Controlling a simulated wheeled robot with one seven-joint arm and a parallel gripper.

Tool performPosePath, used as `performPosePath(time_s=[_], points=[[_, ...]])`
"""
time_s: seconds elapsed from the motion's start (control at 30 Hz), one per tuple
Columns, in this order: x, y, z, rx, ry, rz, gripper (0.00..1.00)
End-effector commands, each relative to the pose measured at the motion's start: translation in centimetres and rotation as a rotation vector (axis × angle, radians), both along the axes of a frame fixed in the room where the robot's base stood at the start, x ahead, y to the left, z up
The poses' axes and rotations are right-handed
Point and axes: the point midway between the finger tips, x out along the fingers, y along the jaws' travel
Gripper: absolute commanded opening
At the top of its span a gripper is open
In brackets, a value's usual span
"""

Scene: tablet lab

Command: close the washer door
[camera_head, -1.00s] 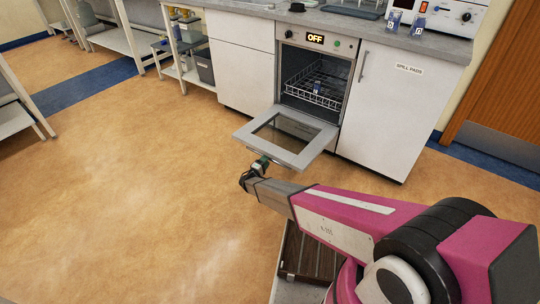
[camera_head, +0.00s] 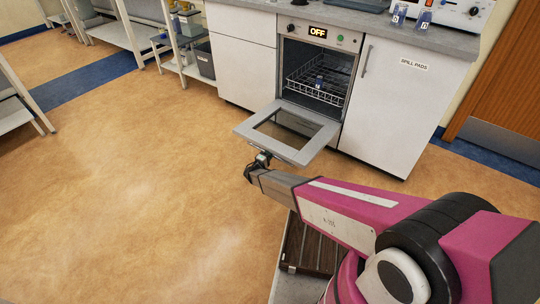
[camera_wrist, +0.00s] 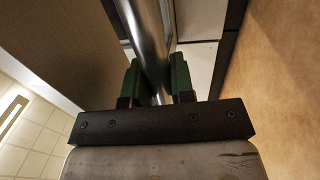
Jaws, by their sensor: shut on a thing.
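The washer (camera_head: 291,62) is built in under the counter, with its display reading OFF. Its door (camera_head: 297,153) hangs open, folded down to about level in front of the opening, with a window in its middle. My gripper (camera_head: 262,159) is at the door's near outer edge. In the wrist view my gripper (camera_wrist: 157,82) has its green finger pads on both sides of a round metal bar, the door handle (camera_wrist: 149,35), and is shut on it. The handle is mostly hidden in the head view.
A wire rack (camera_head: 322,80) with a small blue item sits inside the washer. White cabinets stand on both sides, the right one labelled SPILL PADS (camera_head: 395,105). Blue-marked cups (camera_head: 422,22) and an instrument stand on the counter (camera_head: 400,35). The floor (camera_head: 130,190) to the left is clear.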

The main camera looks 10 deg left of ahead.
Motion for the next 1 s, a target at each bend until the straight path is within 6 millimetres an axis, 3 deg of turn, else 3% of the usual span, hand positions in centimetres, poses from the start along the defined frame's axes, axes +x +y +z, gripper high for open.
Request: performPosePath(time_s=[0.27, 0.47, 1.0], points=[[-0.4, -0.1, 5.2, 0.039, 0.089, 0.000, 0.00], [-0.1, -0.3, 10.4, 0.085, 0.198, 0.001, 0.00], [4.2, -1.9, 23.7, 0.213, 0.503, 0.001, 0.00]])
